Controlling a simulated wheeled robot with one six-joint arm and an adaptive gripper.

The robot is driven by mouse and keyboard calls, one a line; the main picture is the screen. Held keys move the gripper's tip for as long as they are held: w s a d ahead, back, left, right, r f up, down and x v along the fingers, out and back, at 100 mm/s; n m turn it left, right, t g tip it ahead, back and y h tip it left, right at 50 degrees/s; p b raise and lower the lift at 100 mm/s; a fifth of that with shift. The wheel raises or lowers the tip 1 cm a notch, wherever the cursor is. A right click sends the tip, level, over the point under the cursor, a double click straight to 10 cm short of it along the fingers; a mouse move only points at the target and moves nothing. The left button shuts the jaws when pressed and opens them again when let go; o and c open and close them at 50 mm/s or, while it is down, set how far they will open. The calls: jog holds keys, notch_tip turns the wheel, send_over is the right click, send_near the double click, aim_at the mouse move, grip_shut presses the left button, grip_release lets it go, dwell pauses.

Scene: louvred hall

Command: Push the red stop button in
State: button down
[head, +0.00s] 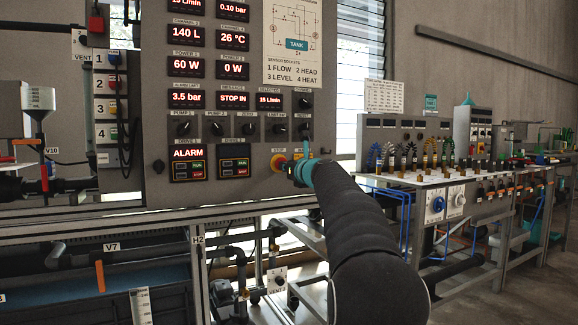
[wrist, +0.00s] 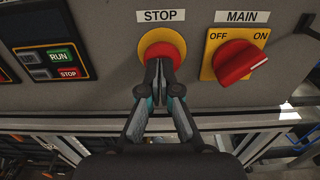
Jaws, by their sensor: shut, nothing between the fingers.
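The red stop button (wrist: 163,51) sits on a yellow ring under a STOP label on the grey panel, in the upper middle of the wrist view. My gripper (wrist: 160,66) is shut and empty, with its fingertips at the lower part of the button and covering some of it. I cannot tell whether the tips touch it or how deep the button sits. In the head view the button (head: 279,162) shows just left of my gripper (head: 290,168), partly hidden by it.
A red MAIN switch (wrist: 236,61) on a yellow plate is close to the right of the button. A drive box with RUN and STOP keys (wrist: 55,63) is to the left. A metal frame rail (wrist: 240,121) runs below the panel. A bench with coloured hoses (head: 430,180) stands at the right.

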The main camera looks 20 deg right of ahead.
jog(key=s+d+r+b, duration=0.1)
jog(key=s+b, duration=0.1)
jog(key=s, duration=1.1)
jog(key=shift+s, duration=0.3)
